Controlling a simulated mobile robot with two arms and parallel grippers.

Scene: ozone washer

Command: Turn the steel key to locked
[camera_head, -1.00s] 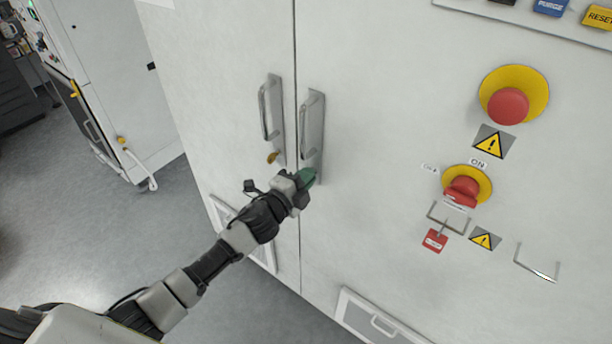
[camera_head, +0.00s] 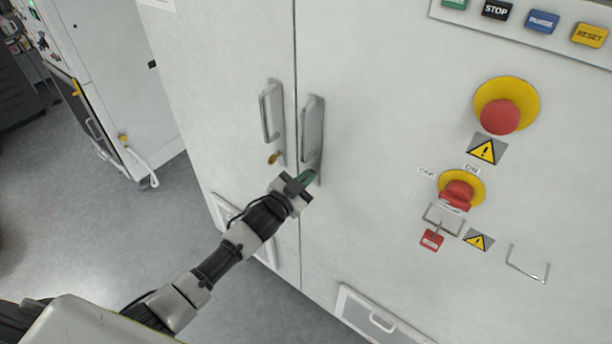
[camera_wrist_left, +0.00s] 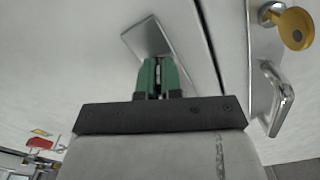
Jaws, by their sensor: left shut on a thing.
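My left gripper (camera_head: 306,177) is at the lower end of the handle plate on the right cabinet door. Its green fingertips are closed together against that plate. In the left wrist view the fingers (camera_wrist_left: 160,77) are shut on a thin sliver, the steel key (camera_wrist_left: 158,72), with the grey handle plate (camera_wrist_left: 147,38) just beyond. The fingers hide most of the key, and I cannot read its turn angle. The key is not distinguishable in the head view. My right gripper is out of view.
A brass key (camera_head: 273,158) sits below the left door handle (camera_head: 270,112), close to my gripper. The right door handle (camera_head: 313,130) is just above it. To the right are a red emergency button (camera_head: 500,116), a red rotary switch (camera_head: 457,195) and a red tag (camera_head: 431,240).

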